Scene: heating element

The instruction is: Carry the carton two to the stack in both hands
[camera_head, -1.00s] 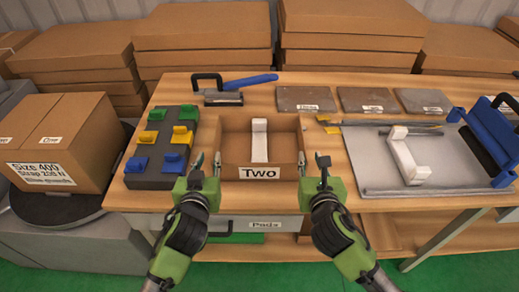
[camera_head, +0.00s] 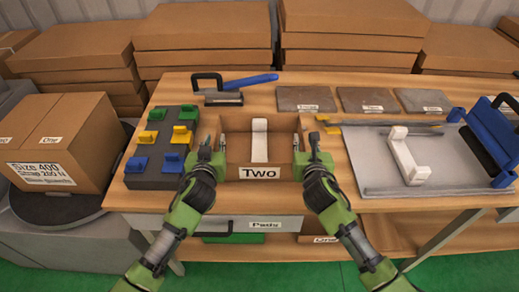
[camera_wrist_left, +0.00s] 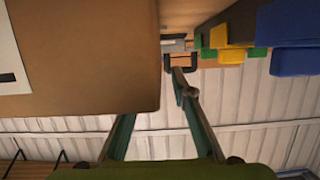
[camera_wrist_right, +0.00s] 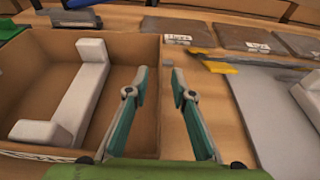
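Carton two (camera_head: 231,171) is an open brown box labelled "Two" at the table's front edge, with a white bracket-like piece (camera_head: 259,140) inside. My left gripper (camera_head: 213,143) is at its left wall, fingers apart. In the left wrist view the front face of carton two (camera_wrist_left: 90,60) hides one fingertip; the other is outside. My right gripper (camera_head: 305,141) is open at the right wall. In the right wrist view one finger is on the inner side of the wall (camera_wrist_right: 150,70) and one outside. Stacks of closed brown cartons (camera_head: 205,30) stand behind the table; which is the task's stack is unclear.
A carton labelled "One" (camera_head: 80,135) sits on a dark round plate at left. A dark block with coloured clips (camera_head: 160,150) is close to carton two's left. A grey mat (camera_head: 375,165) with a white bracket and blue clamp lies right. Grey pads (camera_head: 305,98) lie behind.

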